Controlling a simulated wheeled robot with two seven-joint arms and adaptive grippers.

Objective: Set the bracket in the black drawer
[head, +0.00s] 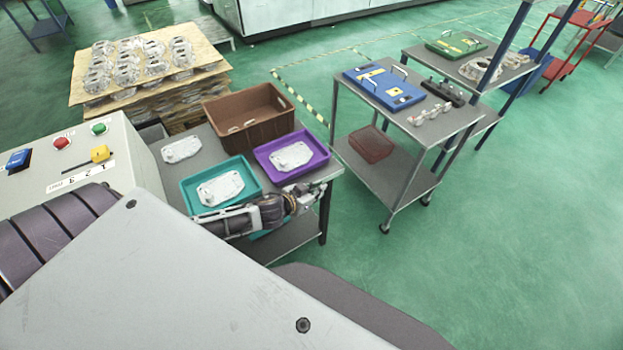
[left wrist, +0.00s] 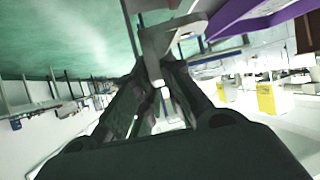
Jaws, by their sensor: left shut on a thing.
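My left gripper (head: 288,203) is at the front edge of the near table, just below the purple tray. In the left wrist view its dark fingers (left wrist: 158,80) are closed on a grey metal piece, which looks like the bracket (left wrist: 168,38). The bracket sticks out beyond the fingertips, and its held end is hidden between them. In the head view a small part of the bracket (head: 306,198) shows at the gripper's tip, apart from the table top as far as I can tell. I cannot make out a black drawer in either view. My right gripper is not in view.
The near table holds a teal tray (head: 188,186) and a purple tray (head: 325,152), each with a flat casting, a brown crate (head: 223,108) and a loose casting (head: 182,149). A control box (head: 110,160) stands left. A cart (head: 440,128) stands right, across a floor gap.

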